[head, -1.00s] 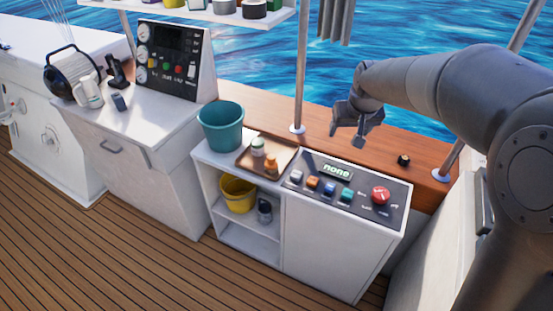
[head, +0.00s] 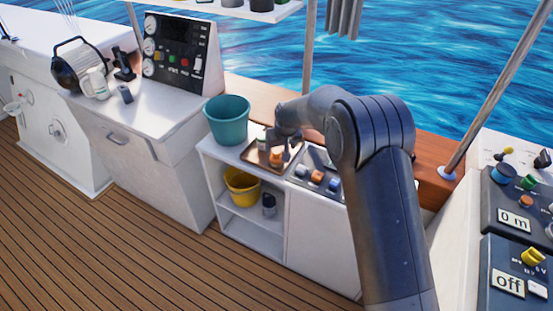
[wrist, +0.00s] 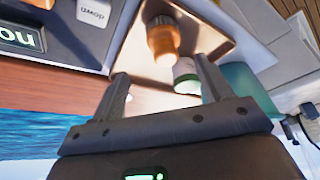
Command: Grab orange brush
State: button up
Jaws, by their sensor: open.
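An orange item (head: 275,158), shaped like a small bottle, stands on the brown tray (head: 251,155); I cannot make out a brush shape. In the wrist view the orange item (wrist: 164,40) lies beyond my fingertips, beside a white jar with a green band (wrist: 186,75). My gripper (wrist: 162,85) is open, and nothing is held between its fingers. In the head view my gripper (head: 284,150) is over the tray, close to the orange item and partly hiding it and the jar.
A teal bucket (head: 227,121) stands left of the tray. A button panel (head: 318,180) lies to the right, partly behind my arm. A yellow bucket (head: 242,187) and a dark jar (head: 268,204) sit on the shelves below. A pole (head: 500,85) rises at the right.

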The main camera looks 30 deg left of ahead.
aim_at(277, 152)
jog(key=shift+s+a+x, duration=0.1)
jog(key=shift+a+x, duration=0.05)
jog(key=shift+x, duration=1.65)
jog(key=shift+s+a+x, duration=0.15)
jog(key=shift+x, duration=1.7)
jog(key=shift+c, duration=0.4)
jog(key=c, duration=1)
jog(key=shift+r, duration=0.1)
